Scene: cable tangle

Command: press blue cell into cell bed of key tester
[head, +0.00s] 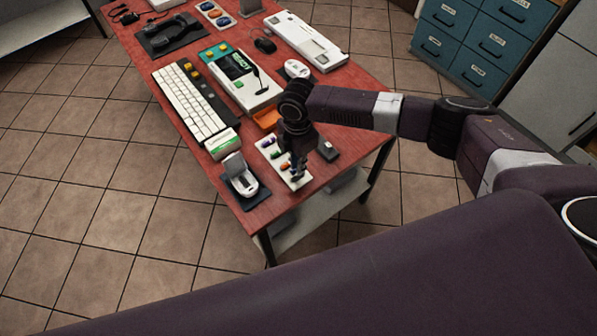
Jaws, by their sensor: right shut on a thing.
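My right gripper (297,172) points down over a white tray (268,148) near the table's front end. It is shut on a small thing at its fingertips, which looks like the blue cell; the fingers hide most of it. A small white device (238,172) with an open top lies on a dark mat left of the tray, apart from the gripper. It may be the key tester; its cell bed is too small to make out. My left gripper is not in view.
Blue drawers (470,42) stand at the back right.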

